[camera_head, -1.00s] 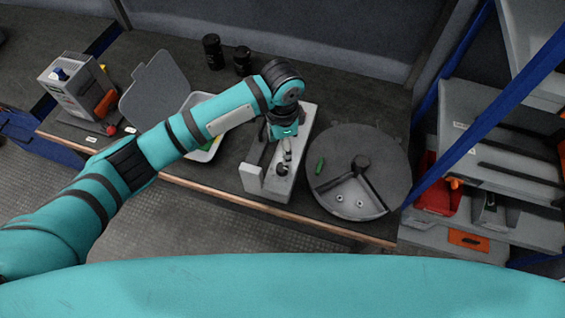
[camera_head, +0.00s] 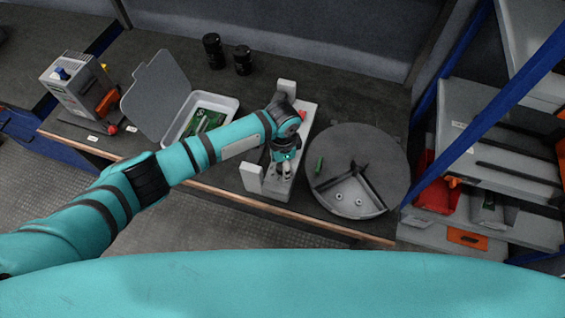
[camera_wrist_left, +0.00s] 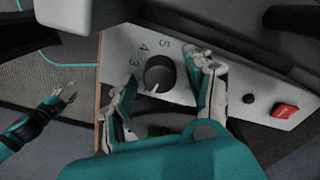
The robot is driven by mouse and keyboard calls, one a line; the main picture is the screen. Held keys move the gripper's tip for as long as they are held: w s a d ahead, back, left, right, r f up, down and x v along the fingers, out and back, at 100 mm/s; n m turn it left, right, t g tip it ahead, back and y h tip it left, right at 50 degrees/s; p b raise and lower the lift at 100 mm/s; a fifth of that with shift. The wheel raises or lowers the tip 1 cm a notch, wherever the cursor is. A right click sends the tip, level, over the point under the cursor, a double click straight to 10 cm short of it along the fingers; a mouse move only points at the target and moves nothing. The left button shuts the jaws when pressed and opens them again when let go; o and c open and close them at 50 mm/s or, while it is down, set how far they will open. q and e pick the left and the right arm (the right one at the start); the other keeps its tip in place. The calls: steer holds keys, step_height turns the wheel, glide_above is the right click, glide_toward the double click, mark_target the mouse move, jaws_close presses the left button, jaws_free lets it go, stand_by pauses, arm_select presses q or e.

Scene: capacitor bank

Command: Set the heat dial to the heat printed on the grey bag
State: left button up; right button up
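A black heat dial (camera_wrist_left: 158,74) sits on a light grey panel in the left wrist view. The numbers 3, 4 and 5 show above and left of it. Its white mark points down, slightly left, away from them. My left gripper (camera_wrist_left: 167,90) is open, one finger on each side of the dial, with gaps visible. In the head view my left gripper (camera_head: 284,168) is over the grey machine (camera_head: 302,137) and hides the dial. My right gripper (camera_wrist_left: 62,96) shows small in the left wrist view; its opening is unclear. I cannot make out a grey bag.
The panel has a red switch (camera_wrist_left: 285,109) and a small dark lamp (camera_wrist_left: 249,99). A lidded tray (camera_head: 233,103) holding a green board is at left, a round divided tray (camera_head: 378,150) at right. Two black cylinders (camera_head: 213,50) stand behind.

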arm_select(q)
steer(key=c, duration=1)
steer(key=shift+o, duration=0.2)
steer(key=m, duration=0.4)
steer(key=shift+m, duration=0.4)
steer(key=m, duration=0.5)
steer(key=m+b, duration=0.1)
steer(key=m, duration=0.5)
steer(key=shift+m, duration=0.4)
steer(key=m+b, duration=0.1)
steer(key=m, duration=0.2)
steer(key=shift+m, duration=0.3)
steer(key=shift+m+b, duration=0.4)
steer(key=shift+m, duration=1.4)
